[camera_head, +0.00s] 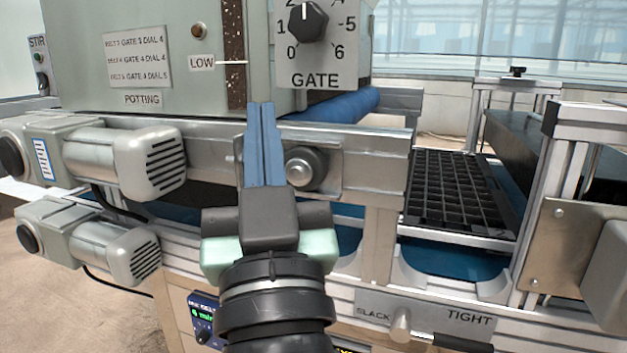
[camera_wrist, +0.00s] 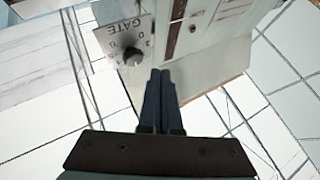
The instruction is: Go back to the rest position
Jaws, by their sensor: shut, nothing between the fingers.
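My gripper (camera_head: 264,110) is raised in front of the tray seeder, with its blue fingers pointing up and pressed together. Nothing is between the fingers. In the head view the fingertips show just below the GATE panel and right of the LOW label. In the wrist view my gripper (camera_wrist: 161,74) also shows shut and empty, with the GATE dial (camera_wrist: 133,57) to the left of the fingertips. The GATE dial in the head view (camera_head: 308,23) is a black knob above and right of the fingertips. I cannot tell whether the fingers touch the machine.
Two motors (camera_head: 125,160) stick out at the left. A black cell tray (camera_head: 455,190) lies on the conveyor at the right. A SLACK/TIGHT lever (camera_head: 402,325) is on the front rail. A round bolt head (camera_head: 305,168) sits right beside my fingers.

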